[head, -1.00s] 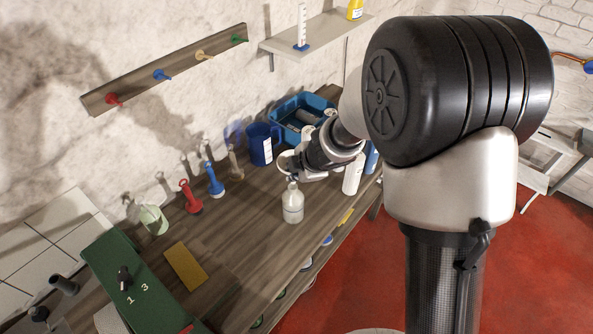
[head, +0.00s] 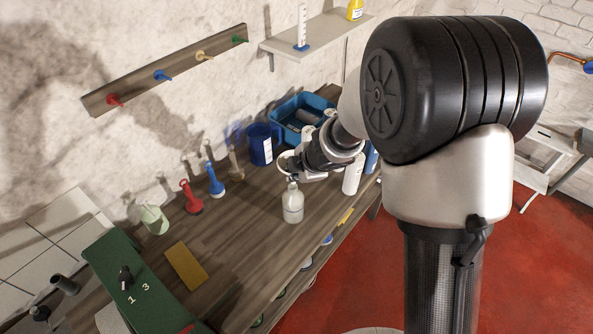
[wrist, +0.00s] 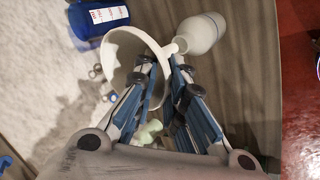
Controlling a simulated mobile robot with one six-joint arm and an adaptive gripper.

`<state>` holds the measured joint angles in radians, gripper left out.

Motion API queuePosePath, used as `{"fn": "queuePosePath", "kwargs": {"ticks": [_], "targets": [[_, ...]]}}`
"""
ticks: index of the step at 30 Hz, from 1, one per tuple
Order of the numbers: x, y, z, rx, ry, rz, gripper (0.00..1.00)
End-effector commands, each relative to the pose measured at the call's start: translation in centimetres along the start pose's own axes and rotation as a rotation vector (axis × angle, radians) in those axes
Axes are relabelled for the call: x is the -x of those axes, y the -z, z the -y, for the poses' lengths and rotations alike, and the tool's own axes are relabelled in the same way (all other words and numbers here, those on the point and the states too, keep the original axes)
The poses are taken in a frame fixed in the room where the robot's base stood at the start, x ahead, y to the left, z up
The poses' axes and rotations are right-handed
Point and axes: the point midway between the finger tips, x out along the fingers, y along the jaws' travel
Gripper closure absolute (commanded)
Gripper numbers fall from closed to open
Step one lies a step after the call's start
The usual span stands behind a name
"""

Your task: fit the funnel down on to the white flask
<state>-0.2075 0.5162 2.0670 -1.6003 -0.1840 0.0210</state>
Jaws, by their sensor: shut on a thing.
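The white funnel (wrist: 122,50) is in my gripper (wrist: 163,66), with its wide rim facing left in the wrist view. One finger lies across the bowl and the other is on its right side. In the head view the funnel (head: 285,161) shows as a pale rim at my gripper (head: 293,177). The white flask (head: 292,206) stands upright on the bench, just below and in front of the gripper. In the wrist view the flask (wrist: 203,34) is beside the funnel, its neck close to the rim. I cannot tell whether they touch.
A blue jug (head: 262,148) stands behind left of the funnel, and a blue crate (head: 300,113) further back. A white bottle (head: 353,175) is to the right. The bench between the flask and yellow-brown pad (head: 187,266) is clear.

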Motion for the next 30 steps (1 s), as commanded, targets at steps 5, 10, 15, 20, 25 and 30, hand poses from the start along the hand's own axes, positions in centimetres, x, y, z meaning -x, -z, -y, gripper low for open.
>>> {"fn": "queuePosePath", "kwargs": {"ticks": [5,10,15,20,25,30], "targets": [[0.0,0.0,0.0,0.0,0.0,0.0,1.0],[0.04,0.01,-0.01,-0.002,0.0,0.0,1.0],[0.0,0.0,0.01,0.0,0.0,0.0,1.0],[-0.04,0.0,0.03,0.0,0.0,0.0,1.0],[-0.3,-0.05,0.19,0.0,0.0,0.0,1.0],[-0.69,-0.12,0.44,-0.001,0.0,0.0,1.0]]}}
